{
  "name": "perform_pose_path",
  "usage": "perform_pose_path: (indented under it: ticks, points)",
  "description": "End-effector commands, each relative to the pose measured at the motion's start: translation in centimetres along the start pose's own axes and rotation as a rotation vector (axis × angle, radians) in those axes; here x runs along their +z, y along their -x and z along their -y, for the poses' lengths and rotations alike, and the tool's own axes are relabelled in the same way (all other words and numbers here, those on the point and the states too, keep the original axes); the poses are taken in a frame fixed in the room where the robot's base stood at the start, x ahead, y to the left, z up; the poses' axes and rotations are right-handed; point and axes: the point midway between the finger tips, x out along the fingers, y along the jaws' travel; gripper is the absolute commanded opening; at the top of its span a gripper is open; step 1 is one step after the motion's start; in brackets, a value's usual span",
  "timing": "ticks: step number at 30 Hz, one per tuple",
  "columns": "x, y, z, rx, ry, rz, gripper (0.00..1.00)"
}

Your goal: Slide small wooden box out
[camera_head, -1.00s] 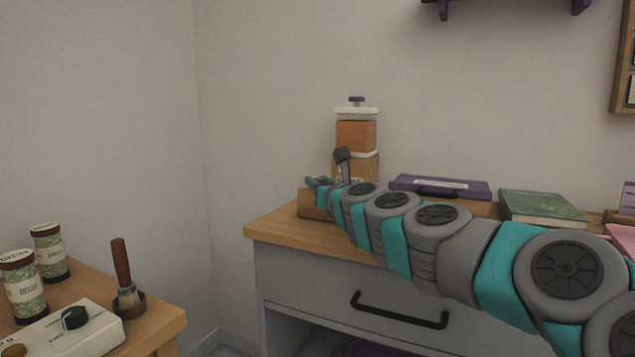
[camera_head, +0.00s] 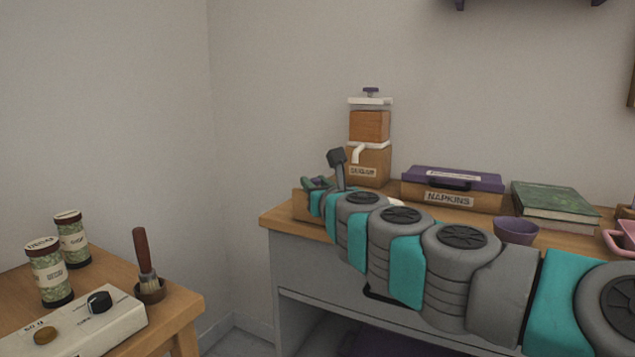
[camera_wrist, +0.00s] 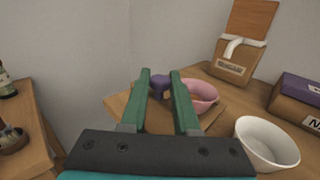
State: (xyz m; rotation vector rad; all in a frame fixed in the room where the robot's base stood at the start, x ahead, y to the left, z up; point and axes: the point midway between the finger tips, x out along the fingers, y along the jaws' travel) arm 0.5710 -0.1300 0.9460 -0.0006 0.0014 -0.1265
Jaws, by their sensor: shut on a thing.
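The small wooden box (camera_head: 300,206) is at the left end of the counter, close to its corner, in the head view. My arm hides much of it. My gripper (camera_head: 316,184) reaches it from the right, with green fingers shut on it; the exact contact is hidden. In the wrist view my gripper's two green fingers (camera_wrist: 161,74) point away from me over wood. A small purple cup (camera_wrist: 160,86) shows between the fingertips, and a pink bowl (camera_wrist: 203,94) is just right of them.
A sugar dispenser (camera_head: 369,160) stands behind the box. A napkins box (camera_head: 448,197), a green book (camera_head: 553,204) and a purple bowl (camera_head: 516,231) stand to the right. A white bowl (camera_wrist: 268,143) is right of the fingers. A side table (camera_head: 185,312) with jars is left, across a gap.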

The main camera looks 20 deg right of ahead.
Motion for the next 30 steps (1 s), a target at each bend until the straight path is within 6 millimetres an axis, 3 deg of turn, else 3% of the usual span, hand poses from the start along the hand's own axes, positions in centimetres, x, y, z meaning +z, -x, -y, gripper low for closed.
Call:
perform_pose_path:
  ticks: [2,3,10,20,30]
  points:
    - [-0.1,0.1,-0.4,0.008,-0.001,-0.002,0.00]
    - [-0.2,0.1,-0.4,0.009,-0.001,-0.002,0.33]
    - [-0.1,0.0,-0.3,0.007,-0.001,-0.002,0.58]
    - [-0.1,0.3,-0.1,0.004,-0.002,-0.001,0.59]
    - [-0.1,4.6,-0.1,0.004,-0.002,0.001,0.59]
